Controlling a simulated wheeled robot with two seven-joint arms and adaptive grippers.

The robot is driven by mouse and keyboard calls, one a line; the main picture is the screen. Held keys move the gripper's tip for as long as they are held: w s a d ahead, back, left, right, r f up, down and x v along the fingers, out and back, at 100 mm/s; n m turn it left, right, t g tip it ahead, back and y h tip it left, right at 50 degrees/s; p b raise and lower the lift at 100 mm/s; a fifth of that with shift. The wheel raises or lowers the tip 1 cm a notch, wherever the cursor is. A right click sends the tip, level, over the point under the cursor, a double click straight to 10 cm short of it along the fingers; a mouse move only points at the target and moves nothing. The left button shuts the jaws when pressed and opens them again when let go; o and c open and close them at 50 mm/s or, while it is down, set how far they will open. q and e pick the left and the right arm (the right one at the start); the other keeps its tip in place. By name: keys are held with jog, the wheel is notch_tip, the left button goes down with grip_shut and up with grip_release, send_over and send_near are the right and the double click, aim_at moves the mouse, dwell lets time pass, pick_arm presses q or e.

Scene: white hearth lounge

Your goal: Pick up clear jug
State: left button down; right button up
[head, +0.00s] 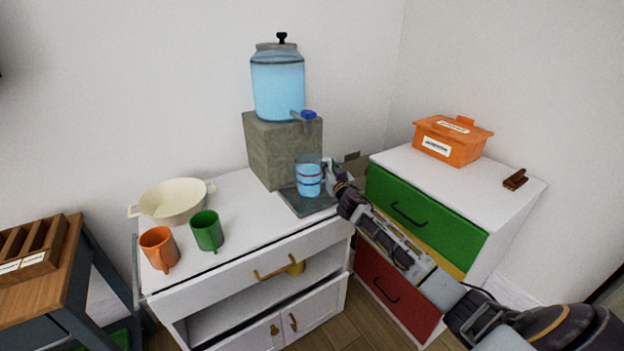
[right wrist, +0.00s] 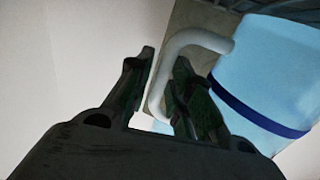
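My right gripper (head: 329,168) is at the jug's right side. In the right wrist view, the jug (right wrist: 268,75) fills the right side, and its pale handle (right wrist: 163,77) runs between the two fingers of my right gripper (right wrist: 164,56). The fingers are parted around the handle, with a narrow gap visible on the left. My left gripper is not in view.
A water dispenser (head: 277,85) with a blue tap (head: 308,115) sits on a stone block (head: 272,150) behind the jug. A cream bowl (head: 172,202), orange mug (head: 159,247) and green mug (head: 207,231) stand left. An orange box (head: 450,141) is on the right drawer unit (head: 420,172).

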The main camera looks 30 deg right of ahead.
dwell(0.5)
grip_shut()
jog(key=shift+w+r, duration=0.1)
jog(key=shift+r, duration=0.05)
